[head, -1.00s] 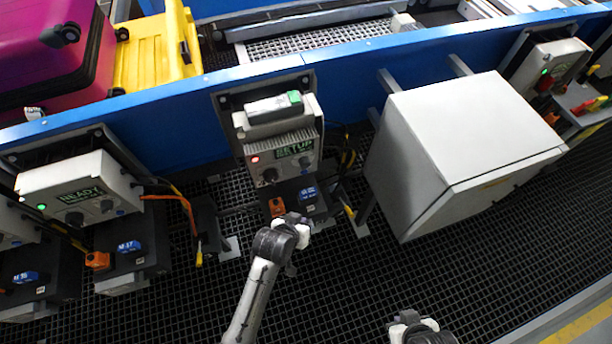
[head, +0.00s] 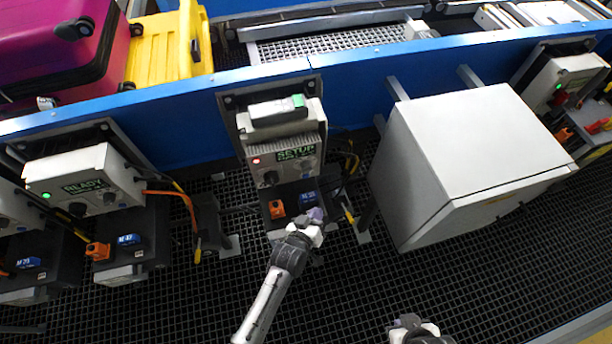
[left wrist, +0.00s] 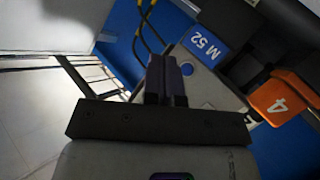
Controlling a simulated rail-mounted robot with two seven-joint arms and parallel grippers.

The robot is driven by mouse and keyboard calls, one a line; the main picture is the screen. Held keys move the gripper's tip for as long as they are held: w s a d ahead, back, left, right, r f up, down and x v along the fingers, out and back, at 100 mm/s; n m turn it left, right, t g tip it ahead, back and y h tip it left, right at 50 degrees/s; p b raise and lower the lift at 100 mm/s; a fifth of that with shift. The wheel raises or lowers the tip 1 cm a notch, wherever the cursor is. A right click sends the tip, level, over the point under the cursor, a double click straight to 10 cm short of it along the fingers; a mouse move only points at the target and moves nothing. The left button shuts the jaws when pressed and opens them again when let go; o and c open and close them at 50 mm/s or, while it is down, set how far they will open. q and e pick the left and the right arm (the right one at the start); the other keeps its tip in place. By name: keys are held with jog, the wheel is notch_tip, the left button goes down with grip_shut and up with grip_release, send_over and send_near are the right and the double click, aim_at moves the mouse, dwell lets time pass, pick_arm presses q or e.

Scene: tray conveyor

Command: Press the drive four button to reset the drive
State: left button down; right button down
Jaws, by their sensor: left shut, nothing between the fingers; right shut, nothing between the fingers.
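The drive unit (head: 283,150) in the middle of the head view has a lit SETUP display (head: 295,153) and a red light. Below it sit an orange block (head: 277,209) and a blue label (head: 308,198). In the left wrist view the orange block (left wrist: 280,97) carries a 4, and the blue label (left wrist: 205,43) reads M 52. My left gripper (head: 316,215) is shut and empty, just in front of the label, to the right of the orange block. Its fingers (left wrist: 166,78) point toward the label's area; contact cannot be told. My right gripper (head: 412,322) is shut at the bottom edge, partly cut off.
A large grey cabinet (head: 465,145) stands to the right of the unit. A READY unit (head: 85,180) with a green light stands to the left. A blue conveyor rail (head: 180,120) runs behind, with a yellow and a magenta case. Black grating covers the floor.

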aim_at(308, 194)
pick_arm(q)
jog(key=shift+w+a+b, duration=0.45)
jog(key=shift+w+b, duration=0.35)
jog(key=shift+w, duration=0.6)
jog(key=shift+w+a+b, duration=0.45)
jog(key=shift+w+b, duration=0.4)
jog(key=shift+w, duration=0.5)
jog(key=shift+w+a+b, duration=0.45)
jog(key=shift+w+b, duration=0.35)
jog(key=shift+w, duration=0.6)
jog(key=shift+w, duration=0.15)
